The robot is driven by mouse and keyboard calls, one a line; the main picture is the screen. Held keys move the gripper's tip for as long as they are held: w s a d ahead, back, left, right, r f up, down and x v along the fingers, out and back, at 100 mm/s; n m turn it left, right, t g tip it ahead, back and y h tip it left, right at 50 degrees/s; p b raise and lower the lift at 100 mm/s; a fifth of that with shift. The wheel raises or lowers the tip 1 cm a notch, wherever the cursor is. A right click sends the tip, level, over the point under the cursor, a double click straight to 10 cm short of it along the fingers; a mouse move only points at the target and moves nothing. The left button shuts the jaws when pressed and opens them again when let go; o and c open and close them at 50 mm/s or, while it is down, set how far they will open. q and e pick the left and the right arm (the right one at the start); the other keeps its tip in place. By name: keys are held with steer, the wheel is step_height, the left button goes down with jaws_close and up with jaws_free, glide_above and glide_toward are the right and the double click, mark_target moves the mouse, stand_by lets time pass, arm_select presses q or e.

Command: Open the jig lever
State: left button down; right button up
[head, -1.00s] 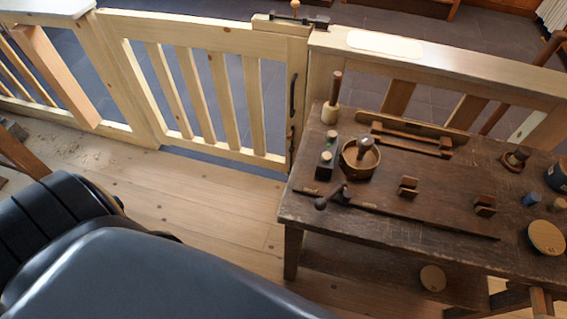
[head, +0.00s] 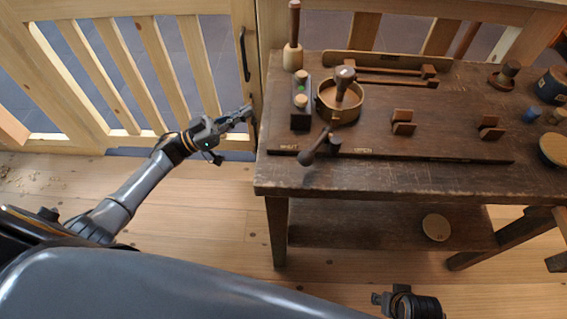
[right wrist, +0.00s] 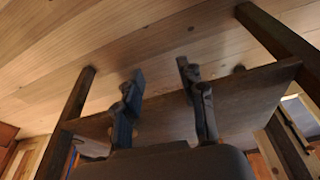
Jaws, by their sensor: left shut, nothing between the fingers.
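The jig lever (head: 311,153), with a dark rounded handle, sits at the front left of the long jig board (head: 435,154) on the workbench. Its handle points toward the bench's front edge. Small labels on the board's front strip lie on both sides of it, too small to read surely. My left gripper (head: 240,114) is shut and empty, left of the bench near the gate, apart from the lever. My right gripper (head: 378,299) is low in front of the bench; its fingers stand apart and empty in the right wrist view (right wrist: 160,70).
The workbench (head: 360,185) holds a box with buttons (head: 301,102), a round wooden bowl (head: 334,107) with a dark-knobbed tool, a mallet-like tool (head: 293,50) and two wooden brackets. A gate (head: 160,60) stands behind my left arm. A disc (head: 436,227) lies on the lower shelf.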

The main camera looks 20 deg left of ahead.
arm_select(q)
steer(key=s+d+r+m+g+h+b, duration=0.1)
steer(key=s+r+m+g+b, duration=0.4)
steer(key=s+m+g, duration=0.6)
steer(key=r+g+h, duration=0.1)
steer(key=g, duration=0.5)
steer(key=shift+d+h+b, duration=0.3)
steer(key=shift+d+b, duration=0.1)
arm_select(e)
steer(key=v, duration=0.8)
steer(key=shift+w+d+r+t, duration=0.2)
steer(key=shift+w+r+t, duration=0.05)
steer(key=shift+r+t, duration=0.2)
arm_select(q)
steer(key=shift+r, duration=0.1)
glide_toward(317, 144)
steer(key=s+d, duration=0.2)
steer(key=s, duration=0.1)
steer(key=s+d, duration=0.1)
steer(key=d, duration=0.1)
steer(key=shift+s+d+r, duration=0.1)
steer(key=shift+s+r, duration=0.15)
steer(key=shift+r, duration=0.1)
arm_select(e)
steer(key=shift+f, duration=0.2)
